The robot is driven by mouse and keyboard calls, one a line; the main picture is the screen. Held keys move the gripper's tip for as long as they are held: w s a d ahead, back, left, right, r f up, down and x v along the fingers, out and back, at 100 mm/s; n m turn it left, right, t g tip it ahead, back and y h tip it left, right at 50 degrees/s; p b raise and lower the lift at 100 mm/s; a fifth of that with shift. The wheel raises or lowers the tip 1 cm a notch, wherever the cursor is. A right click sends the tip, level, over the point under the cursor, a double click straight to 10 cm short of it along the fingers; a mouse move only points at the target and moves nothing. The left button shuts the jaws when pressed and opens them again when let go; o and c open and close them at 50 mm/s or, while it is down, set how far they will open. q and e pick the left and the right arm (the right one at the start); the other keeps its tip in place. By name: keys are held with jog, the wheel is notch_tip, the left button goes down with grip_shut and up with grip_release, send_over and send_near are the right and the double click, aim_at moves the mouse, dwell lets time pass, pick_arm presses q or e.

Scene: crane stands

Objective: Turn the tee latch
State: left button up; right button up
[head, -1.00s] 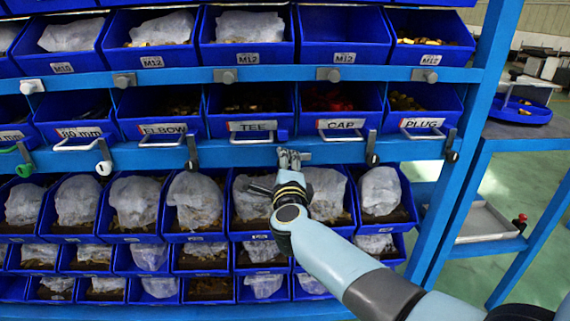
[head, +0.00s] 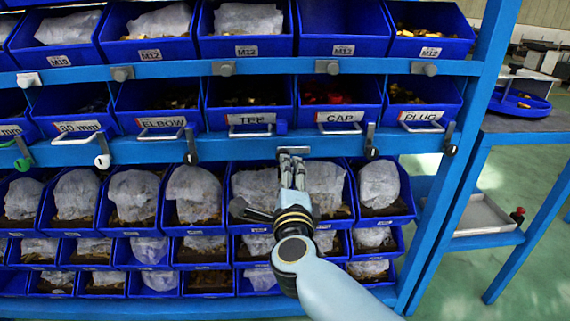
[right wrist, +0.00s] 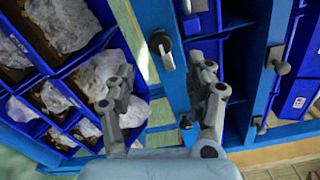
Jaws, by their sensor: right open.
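The TEE bin (head: 249,117) is in the middle row in the head view. Contact cannot be told. My left gripper is not in view.
Black-knobbed latches stand beside the ELBOW (head: 191,158) and CAP (head: 371,153) bins. A dark latch knob (right wrist: 160,42) lies beyond the fingertips in the right wrist view. Bins of bagged parts (head: 197,190) fill the rows below.

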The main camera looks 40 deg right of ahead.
jog(key=shift+v, duration=1.7)
jog(key=s+a+f+n+g+y, duration=0.1)
jog(key=s+f+n+g+y, duration=0.15)
jog(key=s+f+n, duration=0.6)
jog(key=s+f+n+g+y, duration=0.1)
jog(key=s+f+n+y, duration=0.25)
jog(key=f, duration=0.95)
jog(key=s+a+f+n+g+y, duration=0.1)
jog(key=s+f+n+g+y, duration=0.1)
jog(key=s+f+n, duration=0.6)
jog(key=s+d+f+n+g, duration=0.1)
jog(key=s+f+n+g, duration=0.1)
jog(key=s+f, duration=0.3)
jog(key=s+d+f+n+g, duration=0.1)
jog(key=s+f+n+g, duration=0.2)
jog(key=s, duration=0.9)
jog(key=s+d+f+n+g, duration=0.1)
jog(key=s+f+g, duration=0.3)
jog(key=s, duration=0.5)
notch_tip(320, 180, down, 3)
jog(key=shift+r+n+y, duration=0.15)
jog(key=shift+n+y, duration=0.15)
jog(key=shift+n, duration=0.6)
jog(key=shift+a, duration=0.1)
